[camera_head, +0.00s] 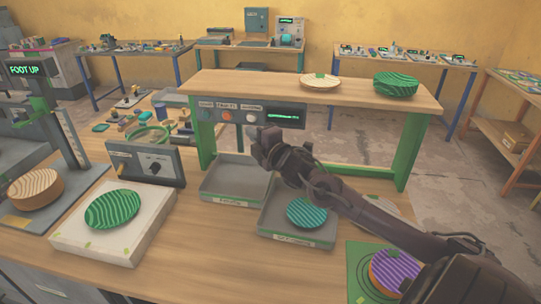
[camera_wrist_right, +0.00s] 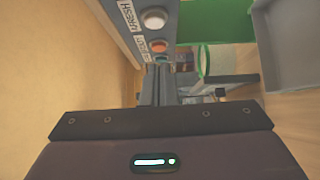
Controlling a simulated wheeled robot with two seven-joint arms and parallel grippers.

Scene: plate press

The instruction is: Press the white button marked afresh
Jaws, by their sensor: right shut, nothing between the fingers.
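The white button (camera_head: 251,117) is the rightmost of three buttons on the grey control panel (camera_head: 240,110) under the raised wooden shelf. In the right wrist view the white button (camera_wrist_right: 154,18) is near the top, beside a label that reads like "AFRESH". An orange button (camera_head: 226,115) and a blue one (camera_head: 206,115) are in the same row. My right gripper (camera_head: 262,142) is shut and empty, just below and in front of the white button. I cannot tell whether it touches the panel. My left gripper is out of view.
A lit display (camera_head: 284,116) is right of the buttons. Two grey trays stand below; the right one (camera_head: 268,229) holds a teal striped disc (camera_head: 306,212). A green striped disc (camera_head: 112,209) lies on a white block at left. A dial box (camera_head: 145,163) stands behind it.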

